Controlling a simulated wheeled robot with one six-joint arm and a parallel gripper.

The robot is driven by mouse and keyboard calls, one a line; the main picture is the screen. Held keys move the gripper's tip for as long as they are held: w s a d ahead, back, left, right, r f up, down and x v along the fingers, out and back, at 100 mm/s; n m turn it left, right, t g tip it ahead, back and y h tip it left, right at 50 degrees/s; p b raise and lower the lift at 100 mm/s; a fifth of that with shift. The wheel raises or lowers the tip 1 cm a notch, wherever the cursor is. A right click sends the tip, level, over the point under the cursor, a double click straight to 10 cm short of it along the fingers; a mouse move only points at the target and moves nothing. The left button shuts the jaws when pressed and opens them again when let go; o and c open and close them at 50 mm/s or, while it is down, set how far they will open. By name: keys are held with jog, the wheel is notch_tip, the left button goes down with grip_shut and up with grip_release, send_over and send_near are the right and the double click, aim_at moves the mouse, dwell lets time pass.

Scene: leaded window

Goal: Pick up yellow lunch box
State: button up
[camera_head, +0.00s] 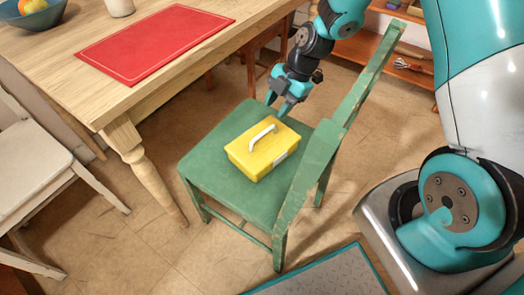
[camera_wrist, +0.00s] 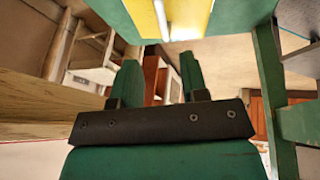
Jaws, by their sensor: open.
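The yellow lunch box (camera_head: 262,150) sits upright on the seat of the green chair (camera_head: 215,165), its light handle standing up on top. My gripper (camera_head: 279,103) is just beyond the box's far edge in the head view, pointing down toward it. It is open and empty. In the wrist view, the two green fingers of my gripper (camera_wrist: 160,68) are spread apart. Part of the lunch box (camera_wrist: 188,18) shows at the top edge there, beyond the fingertips; the rest is out of frame. I cannot tell the exact gap between the fingers and the box.
The chair's backrest (camera_head: 335,135) rises right of the box, close to my arm. A wooden table (camera_head: 60,60) with a red mat (camera_head: 155,43), a fruit bowl (camera_head: 50,15) and a cup stands left. A white chair (camera_head: 35,170) is at far left. Seat around the box is clear.

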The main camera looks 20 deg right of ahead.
aim_at(264, 132)
jog(key=x, duration=0.5)
jog(key=shift+f+b, duration=0.1)
jog(key=shift+b, duration=0.25)
jog(key=b+x, duration=0.1)
jog(key=x, duration=0.4)
jog(key=shift+s+f, duration=0.2)
jog(key=shift+r, duration=0.1)
grip_shut()
